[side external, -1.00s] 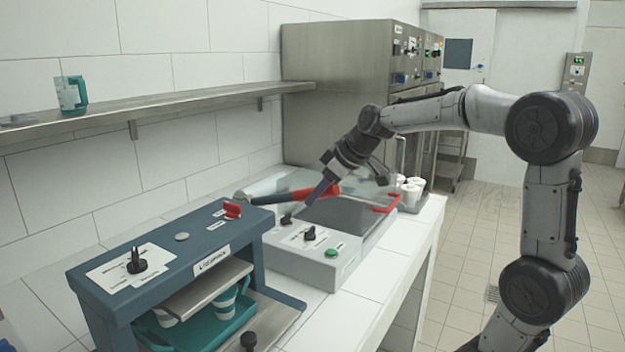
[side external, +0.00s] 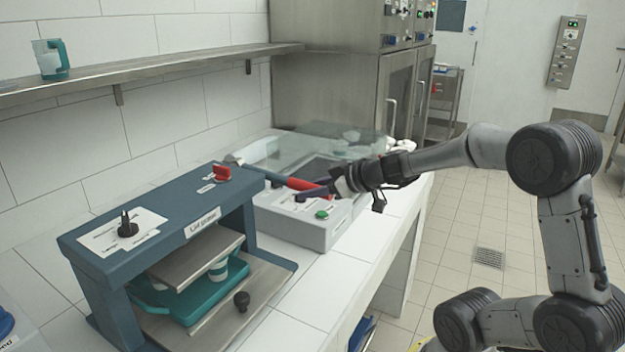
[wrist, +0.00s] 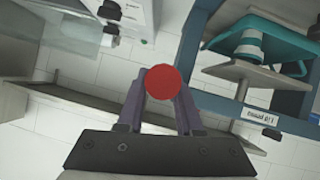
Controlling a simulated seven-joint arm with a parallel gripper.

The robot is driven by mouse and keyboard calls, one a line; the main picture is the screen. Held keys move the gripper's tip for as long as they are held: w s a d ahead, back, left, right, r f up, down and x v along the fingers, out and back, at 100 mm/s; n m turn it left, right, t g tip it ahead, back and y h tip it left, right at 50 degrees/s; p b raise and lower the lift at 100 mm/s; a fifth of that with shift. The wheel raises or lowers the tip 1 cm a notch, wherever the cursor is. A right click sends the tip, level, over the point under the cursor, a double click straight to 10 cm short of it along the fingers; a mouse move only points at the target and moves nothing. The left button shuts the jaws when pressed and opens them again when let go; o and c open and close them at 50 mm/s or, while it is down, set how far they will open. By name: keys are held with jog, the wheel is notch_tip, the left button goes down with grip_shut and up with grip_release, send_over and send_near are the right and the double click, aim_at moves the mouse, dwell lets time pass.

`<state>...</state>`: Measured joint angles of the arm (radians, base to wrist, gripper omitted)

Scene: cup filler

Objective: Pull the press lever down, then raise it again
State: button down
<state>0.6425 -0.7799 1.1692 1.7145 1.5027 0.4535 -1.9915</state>
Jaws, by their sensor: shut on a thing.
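The press (side external: 85,262) is a blue frame at the lower left of the side view. Its lever (side external: 279,178) runs from the back of the frame to the right, sloping slightly down to a red grip (side external: 307,185). My gripper (side external: 334,187) is shut on the grip's outer end. In the wrist view the grip's round red end (wrist: 165,82) sits between my fingers. A metal plate (side external: 190,262) hangs inside the press above a teal tray (side external: 205,305). A striped cup (side external: 218,271) shows partly between them; the plate hides the rest.
A grey unit with a green button (side external: 322,214) stands behind the lever, close to my gripper. A clear cover (side external: 290,148) rises behind it. A wall shelf (side external: 150,72) holds a teal-handled jug (side external: 52,60). The white counter front (side external: 325,285) is clear.

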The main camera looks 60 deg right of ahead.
jog(key=shift+w+f+t, duration=0.15)
jog(key=shift+f+t, duration=0.4)
jog(key=shift+f, duration=0.55)
jog(key=shift+w+f+t, duration=0.1)
jog(key=shift+f+t, duration=0.45)
jog(key=shift+f, duration=0.7)
jog(key=c, duration=0.6)
grip_release()
jog(key=shift+r, duration=0.1)
jog(key=v, duration=0.6)
jog(key=shift+s+r, duration=0.1)
jog(key=shift+r, duration=0.05)
jog(key=shift+s+a+r, duration=0.1)
jog(key=shift+s, duration=0.45)
